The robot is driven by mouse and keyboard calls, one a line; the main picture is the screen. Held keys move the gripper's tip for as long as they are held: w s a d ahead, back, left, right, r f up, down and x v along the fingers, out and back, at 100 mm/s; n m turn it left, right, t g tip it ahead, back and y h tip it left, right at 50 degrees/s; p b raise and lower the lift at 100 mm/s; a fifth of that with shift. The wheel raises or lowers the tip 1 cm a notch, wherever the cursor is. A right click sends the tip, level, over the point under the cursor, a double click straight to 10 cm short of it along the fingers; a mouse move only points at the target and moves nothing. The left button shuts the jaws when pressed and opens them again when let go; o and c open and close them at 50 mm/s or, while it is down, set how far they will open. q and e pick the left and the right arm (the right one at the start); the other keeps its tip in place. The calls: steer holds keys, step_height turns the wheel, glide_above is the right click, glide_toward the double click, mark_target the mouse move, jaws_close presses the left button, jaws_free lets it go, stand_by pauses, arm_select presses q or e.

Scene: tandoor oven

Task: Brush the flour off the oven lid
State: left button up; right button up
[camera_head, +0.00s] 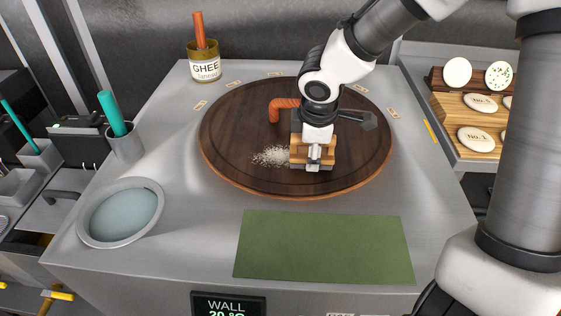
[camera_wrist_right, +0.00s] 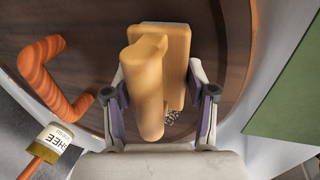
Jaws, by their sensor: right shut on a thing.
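The round dark wooden oven lid (camera_head: 235,128) lies on the steel counter, with a bent orange handle (camera_head: 275,108) at its upper middle. A patch of white flour (camera_head: 270,156) lies on the lid, left of my right gripper. My right gripper (camera_head: 314,158) is low over the lid, shut on a wooden brush (camera_head: 296,150). In the right wrist view the brush (camera_wrist_right: 150,85) sits between both fingers, and a small speckled patch shows beside it. The brush's underside is hidden, so I cannot tell whether it touches the lid. My left gripper is out of view.
A ghee tin (camera_head: 204,66) stands behind the lid, and small labels surround it. A round grey-rimmed bowl (camera_head: 90,218) is at the left front, near a cup (camera_head: 125,145) holding a teal handle. A green mat (camera_head: 322,248) lies in front. Dough discs (camera_head: 482,139) are at right.

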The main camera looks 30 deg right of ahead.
mark_target(292, 142)
steer(key=shift+s+d, duration=0.2)
steer(key=shift+d, duration=0.05)
steer(key=shift+f, duration=0.15)
steer(key=shift+w+a+r, duration=0.1)
steer(key=shift+a+r, duration=0.1)
steer(key=w+a+p, duration=0.1)
steer(key=p, duration=0.1)
steer(key=w+a+p, duration=0.1)
steer(key=a, duration=0.1)
steer(key=shift+w+r+p, duration=0.15)
steer(key=shift+p, duration=0.25)
steer(key=shift+w+a, duration=0.2)
steer(key=shift+a, duration=0.05)
steer(key=shift+w+a, duration=0.1)
steer(key=shift+f, duration=0.25)
